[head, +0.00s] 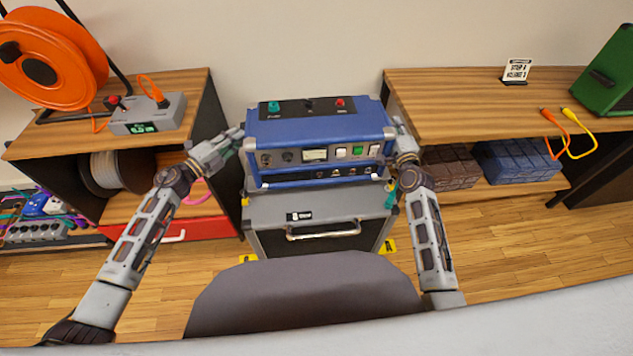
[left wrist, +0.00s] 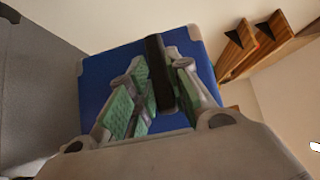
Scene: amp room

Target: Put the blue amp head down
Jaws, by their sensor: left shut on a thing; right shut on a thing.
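The blue amp head (head: 318,174) is level between my two grippers, with its knobs and small display facing me. It is over the back of a grey cabinet (head: 270,207); I cannot tell whether it touches the top. My left gripper (head: 238,141) is at its left end. In the left wrist view, that gripper (left wrist: 159,68) is shut on a black handle (left wrist: 158,80) on the blue end panel of the amp head (left wrist: 95,82). My right gripper (head: 396,137) is shut at its right end; the handle there is hidden.
A wooden shelf (head: 190,88) on the left holds an orange cable reel (head: 65,65) and a grey box (head: 148,112). A wooden shelf (head: 450,90) on the right holds a small sign (head: 517,71) and a green case (head: 605,80). Both stand close to my grippers.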

